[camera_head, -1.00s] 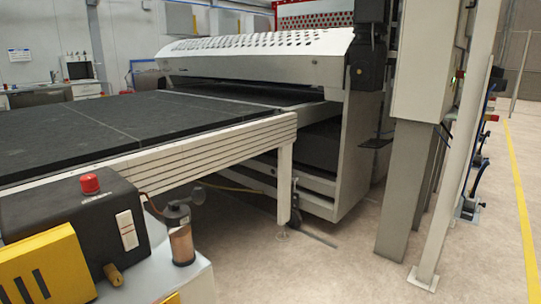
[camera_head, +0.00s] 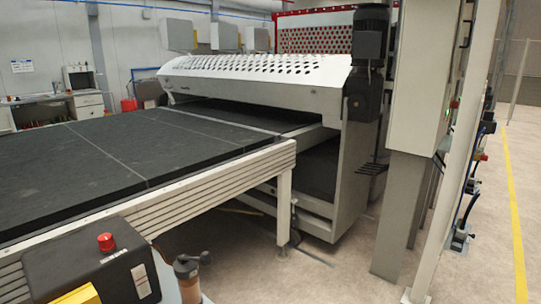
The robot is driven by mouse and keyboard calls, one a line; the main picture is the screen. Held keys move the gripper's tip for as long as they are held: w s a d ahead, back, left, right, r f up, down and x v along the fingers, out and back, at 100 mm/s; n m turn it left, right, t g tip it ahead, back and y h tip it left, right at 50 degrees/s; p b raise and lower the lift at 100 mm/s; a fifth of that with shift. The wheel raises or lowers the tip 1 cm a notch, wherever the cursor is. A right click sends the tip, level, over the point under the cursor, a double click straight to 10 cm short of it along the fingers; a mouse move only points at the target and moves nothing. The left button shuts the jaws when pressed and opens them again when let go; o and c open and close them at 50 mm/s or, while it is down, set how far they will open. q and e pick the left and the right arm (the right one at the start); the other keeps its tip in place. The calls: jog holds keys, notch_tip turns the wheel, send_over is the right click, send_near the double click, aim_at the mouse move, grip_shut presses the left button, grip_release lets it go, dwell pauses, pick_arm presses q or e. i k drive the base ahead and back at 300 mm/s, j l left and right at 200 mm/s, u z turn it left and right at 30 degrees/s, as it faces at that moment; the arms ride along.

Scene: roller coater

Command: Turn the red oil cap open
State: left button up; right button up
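The red oil cap (camera_head: 106,242) sits upright on top of a dark box-shaped unit (camera_head: 75,272) at the lower left. A white switch plate (camera_head: 140,281) is on the unit's right face. No gripper shows in the head view, and nothing touches the cap. I cannot tell from its look how far the cap is turned.
A yellow part (camera_head: 78,296) and a small brown canister with a dark top (camera_head: 188,275) stand by the unit. A long conveyor table (camera_head: 95,155) leads to the coater (camera_head: 255,80). A grey post (camera_head: 405,205) stands right. Open floor (camera_head: 330,275) lies between.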

aim_at(106, 242)
jog(key=k+j+u, duration=0.1)
jog(key=u, duration=0.3)
jog(key=j+u, duration=0.35)
jog(key=k+j+u, duration=0.1)
jog(key=j+u, duration=0.3)
jog(key=l, duration=0.1)
